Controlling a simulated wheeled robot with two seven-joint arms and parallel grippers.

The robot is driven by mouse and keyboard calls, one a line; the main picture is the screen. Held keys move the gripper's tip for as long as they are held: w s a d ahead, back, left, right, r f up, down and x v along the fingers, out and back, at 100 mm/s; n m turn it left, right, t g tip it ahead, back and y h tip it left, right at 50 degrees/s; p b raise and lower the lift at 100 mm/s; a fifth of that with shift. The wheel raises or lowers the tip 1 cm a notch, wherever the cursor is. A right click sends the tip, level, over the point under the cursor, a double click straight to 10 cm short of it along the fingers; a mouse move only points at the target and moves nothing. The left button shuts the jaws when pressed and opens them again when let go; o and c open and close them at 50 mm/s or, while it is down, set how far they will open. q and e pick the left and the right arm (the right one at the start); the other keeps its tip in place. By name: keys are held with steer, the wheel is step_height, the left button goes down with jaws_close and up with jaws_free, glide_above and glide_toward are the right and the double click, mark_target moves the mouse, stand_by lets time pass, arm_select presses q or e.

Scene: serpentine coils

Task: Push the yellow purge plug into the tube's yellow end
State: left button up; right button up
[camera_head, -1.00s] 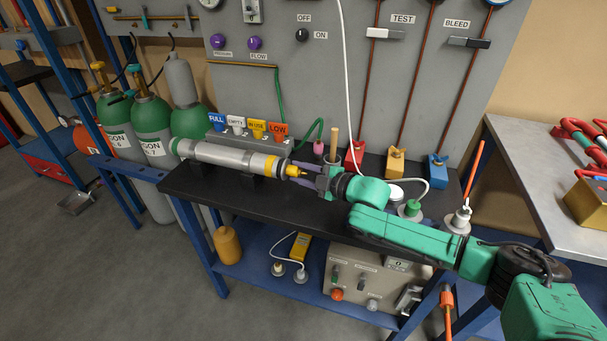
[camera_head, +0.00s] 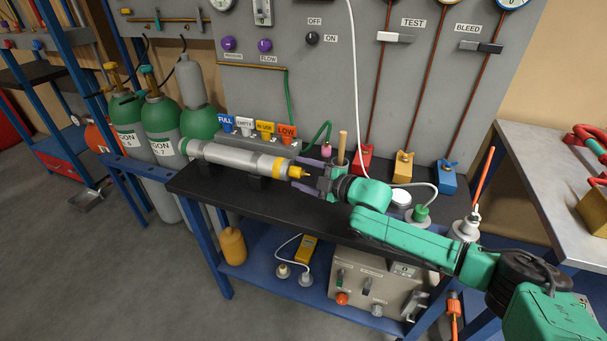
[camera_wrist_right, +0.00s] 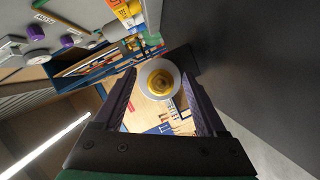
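The grey tube (camera_head: 232,159) lies level on dark supports on the bench, its yellow-banded end (camera_head: 279,167) pointing right. The yellow purge plug (camera_head: 297,172) sticks out of that end, in line with it. In the right wrist view the plug (camera_wrist_right: 160,82) shows as a yellow knob centred on a pale round face; how deep it sits cannot be told. My right gripper (camera_head: 302,175) is at the tube's yellow end, fingers spread on either side of the plug. In the wrist view its fingers (camera_wrist_right: 165,95) stand clearly apart, with gaps around the knob. My left gripper is out of view.
Green gas cylinders (camera_head: 162,130) stand left of the bench (camera_head: 215,188). Blue, white, yellow and orange tags (camera_head: 256,129) sit behind the tube. A wooden-handled tool (camera_head: 342,146) and coloured blocks (camera_head: 402,168) stand behind my right arm.

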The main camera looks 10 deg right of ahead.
steer(key=shift+d+f, duration=0.1)
steer(key=shift+s+d, duration=0.15)
steer(key=shift+s, duration=0.05)
steer(key=b+v, duration=0.1)
steer(key=v, duration=1)
steer(key=shift+b, duration=0.4)
steer(key=shift+s+r, duration=0.2)
